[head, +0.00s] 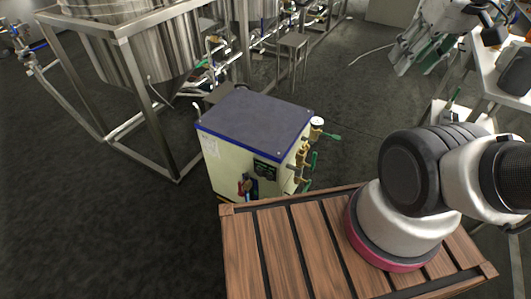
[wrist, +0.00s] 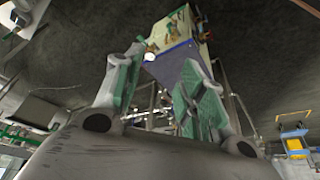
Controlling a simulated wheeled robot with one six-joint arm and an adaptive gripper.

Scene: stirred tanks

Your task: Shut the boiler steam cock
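The boiler is a cream box with a dark blue-edged top (head: 255,120), standing on the floor at the middle of the head view. Its right side carries brass fittings with green handles (head: 312,160) and a white gauge (head: 317,122). One green handle (head: 333,136) sticks out to the right beside the gauge. Which handle belongs to the steam cock I cannot tell. The boiler also shows upside down at the top of the wrist view (wrist: 183,50). My gripper (wrist: 158,75) is open and empty, its green-padded fingers apart, away from the boiler.
My arm's base stands on a slatted wooden deck (head: 270,245) in front of the boiler. A steel tank (head: 150,50) on a metal frame stands behind left. Dark floor is clear at the left.

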